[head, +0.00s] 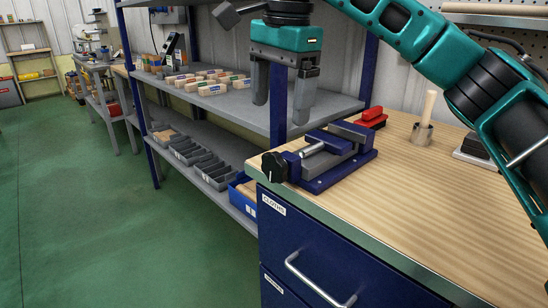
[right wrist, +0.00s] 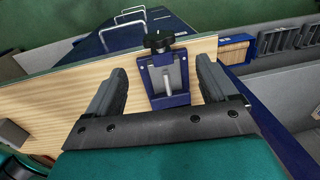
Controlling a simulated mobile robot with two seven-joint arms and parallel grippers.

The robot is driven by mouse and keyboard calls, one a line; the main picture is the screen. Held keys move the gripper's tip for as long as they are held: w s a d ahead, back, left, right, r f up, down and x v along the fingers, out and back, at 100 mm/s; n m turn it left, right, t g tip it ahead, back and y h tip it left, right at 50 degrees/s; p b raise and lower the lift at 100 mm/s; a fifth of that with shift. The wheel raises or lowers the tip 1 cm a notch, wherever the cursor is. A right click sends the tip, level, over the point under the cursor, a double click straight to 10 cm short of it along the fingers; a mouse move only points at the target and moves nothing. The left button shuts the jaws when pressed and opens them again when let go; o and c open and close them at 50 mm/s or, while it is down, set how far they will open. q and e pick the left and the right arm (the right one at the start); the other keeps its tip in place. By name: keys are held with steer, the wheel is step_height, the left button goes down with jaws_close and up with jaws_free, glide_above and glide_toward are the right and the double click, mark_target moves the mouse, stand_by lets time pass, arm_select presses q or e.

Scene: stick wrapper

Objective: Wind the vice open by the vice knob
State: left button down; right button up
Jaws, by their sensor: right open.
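The blue and grey vice (head: 340,155) sits at the near left corner of the wooden bench top. Its black vice knob (head: 274,167) sticks out past the bench's left edge. A bright metal rod (head: 312,149) lies along the vice's top. My right gripper (head: 281,108) is open and empty, above and behind the knob, apart from the vice. In the right wrist view the vice (right wrist: 168,78) and the knob (right wrist: 158,41) show between and beyond its two fingers (right wrist: 160,80). How far the vice jaws stand apart is hard to tell. My left gripper is out of view.
A red object (head: 372,117) is behind the vice, and a cup with a wooden handle (head: 423,128) stands farther right. The bench top (head: 430,195) is clear in front. Blue drawers (head: 320,260) with metal handles are below. Shelves (head: 235,105) with bins and blocks stand left.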

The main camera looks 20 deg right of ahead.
mark_target(275, 154)
steer(key=f+b, duration=0.1)
steer(key=f, duration=0.2)
steer(key=f+b, duration=0.1)
steer(key=f, duration=0.3)
steer(key=f+b, duration=0.1)
steer(key=f, duration=0.3)
steer(key=shift+w+a, duration=0.25)
steer(key=shift+w, duration=0.15)
steer(key=shift+f, duration=0.65)
steer(key=shift+w+f, duration=0.1)
steer(key=c, duration=1.1)
steer(key=shift+o, duration=0.2)
